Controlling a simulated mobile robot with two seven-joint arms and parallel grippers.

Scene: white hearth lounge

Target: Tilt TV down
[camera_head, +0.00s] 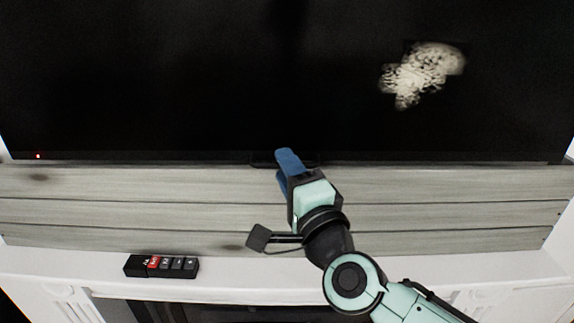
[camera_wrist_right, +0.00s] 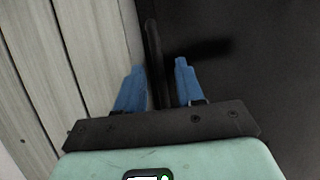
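The TV (camera_head: 180,90) is a wide black screen filling the top of the head view, its lower edge above grey wood planks. My right gripper (camera_head: 284,166) is at the middle of that lower edge, its blue fingers pointing up. In the right wrist view my right gripper (camera_wrist_right: 159,68) has its two blue fingers apart, with a dark bar (camera_wrist_right: 153,50) at the TV's edge between them. The bar's contact with the fingers is unclear. The dark TV surface (camera_wrist_right: 260,70) lies on the right there. My left gripper is not in view.
A white mantel (camera_head: 80,262) runs below the grey planks (camera_head: 120,210). A small black block with a red part (camera_head: 162,266) stands on it at the left. A fireplace opening shows below. A pale patterned reflection (camera_head: 423,73) shows on the screen.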

